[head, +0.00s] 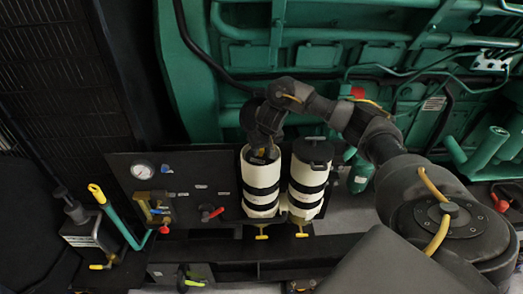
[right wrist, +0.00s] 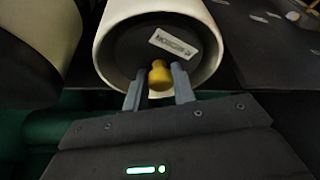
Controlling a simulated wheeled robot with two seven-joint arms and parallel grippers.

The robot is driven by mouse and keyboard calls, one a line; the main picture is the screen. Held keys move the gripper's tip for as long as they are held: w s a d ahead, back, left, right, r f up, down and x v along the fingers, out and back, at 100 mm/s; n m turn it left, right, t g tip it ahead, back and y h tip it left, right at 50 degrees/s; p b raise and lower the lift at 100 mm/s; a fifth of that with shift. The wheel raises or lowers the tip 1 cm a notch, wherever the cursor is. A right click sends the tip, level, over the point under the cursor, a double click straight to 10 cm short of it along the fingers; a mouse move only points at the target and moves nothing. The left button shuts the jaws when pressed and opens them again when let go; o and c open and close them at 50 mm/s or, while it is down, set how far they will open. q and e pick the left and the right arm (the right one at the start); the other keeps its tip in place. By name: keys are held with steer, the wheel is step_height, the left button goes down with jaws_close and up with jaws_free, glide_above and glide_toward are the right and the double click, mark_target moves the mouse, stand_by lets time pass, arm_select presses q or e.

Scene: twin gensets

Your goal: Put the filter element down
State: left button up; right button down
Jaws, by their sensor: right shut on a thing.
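The filter element (right wrist: 150,44) shows in the right wrist view as a dark round top with a pale label and a yellow knob (right wrist: 159,76). It sits recessed inside the rim of a white housing (right wrist: 216,50); how deep it reaches is hidden. My right gripper (right wrist: 158,88) is shut on the yellow knob, one grey finger on each side. In the head view, my right gripper (head: 263,152) is at the top of the left white housing with black bands (head: 261,184) and hides most of its mouth. My left gripper is not in view.
A second banded housing (head: 308,182) with a dark top stands close on the right. A black panel with a gauge (head: 143,170), a red-handled valve (head: 211,213) and brass fittings is to the left. Green engine parts (head: 340,55) rise behind.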

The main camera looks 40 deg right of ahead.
steer(key=shift+a+f, duration=0.1)
steer(key=c, duration=1.1)
jaws_free()
steer(key=shift+f, duration=0.15)
steer(key=shift+c, duration=0.2)
steer(key=shift+r, duration=0.2)
steer(key=v, duration=0.2)
steer(key=p+v, duration=0.1)
steer(key=v, duration=0.1)
steer(key=shift+w+r+p, duration=0.1)
steer(key=shift+r+p, duration=0.1)
steer(key=shift+p, duration=0.1)
steer(key=v, duration=0.8)
steer(key=shift+s, duration=0.25)
steer(key=shift+f, duration=0.15)
